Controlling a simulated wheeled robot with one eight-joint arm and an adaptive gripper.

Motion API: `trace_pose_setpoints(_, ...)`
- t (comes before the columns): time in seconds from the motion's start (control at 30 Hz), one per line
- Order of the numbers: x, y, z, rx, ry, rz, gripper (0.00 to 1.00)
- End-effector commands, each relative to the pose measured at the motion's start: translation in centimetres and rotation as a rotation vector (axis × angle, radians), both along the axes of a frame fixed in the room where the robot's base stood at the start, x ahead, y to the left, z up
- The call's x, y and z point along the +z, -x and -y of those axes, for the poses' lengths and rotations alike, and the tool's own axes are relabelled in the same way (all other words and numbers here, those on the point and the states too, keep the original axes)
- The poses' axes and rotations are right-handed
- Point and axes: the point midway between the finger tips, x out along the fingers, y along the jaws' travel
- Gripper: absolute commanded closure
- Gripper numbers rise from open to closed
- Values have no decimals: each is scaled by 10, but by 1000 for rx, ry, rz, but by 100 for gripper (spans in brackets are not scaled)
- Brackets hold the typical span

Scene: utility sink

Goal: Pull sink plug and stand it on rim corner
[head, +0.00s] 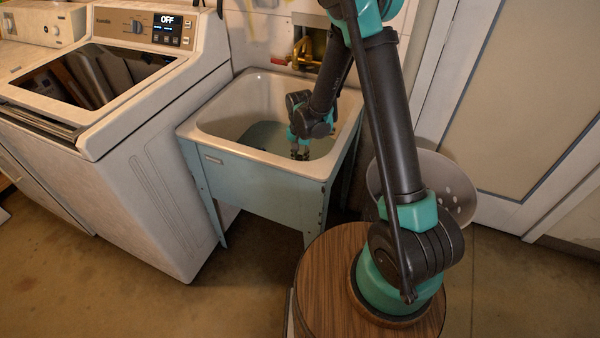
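The utility sink (217,124) is a white basin on a pale blue metal stand, with greyish water (262,134) in it. My gripper (300,154) points down inside the basin near its front right part, low at the water. The fingers are small and dark here, and I cannot tell whether they are open or shut. I cannot make out the sink plug; the gripper or the water may hide it. The rim corners at the front look bare.
A white washing machine (150,165) stands close to the sink's left side. Brass taps (303,52) are on the wall behind. A perforated laundry basket (450,185) stands to the right, partly behind my arm. A door (535,90) is at the far right.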

Motion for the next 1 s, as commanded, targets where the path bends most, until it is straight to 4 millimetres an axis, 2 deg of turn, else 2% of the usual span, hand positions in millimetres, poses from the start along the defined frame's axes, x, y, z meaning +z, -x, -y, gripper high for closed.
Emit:
trace_pose_setpoints(0.37,4,0,0,0,0,0,100)
trace_pose_setpoints(0.57,20,0,0,0,0,0,100)
trace_pose_setpoints(0.77,58,1,0,0,0,0,100)
trace_pose_setpoints(1.0,121,1,1,0,0,0,100)
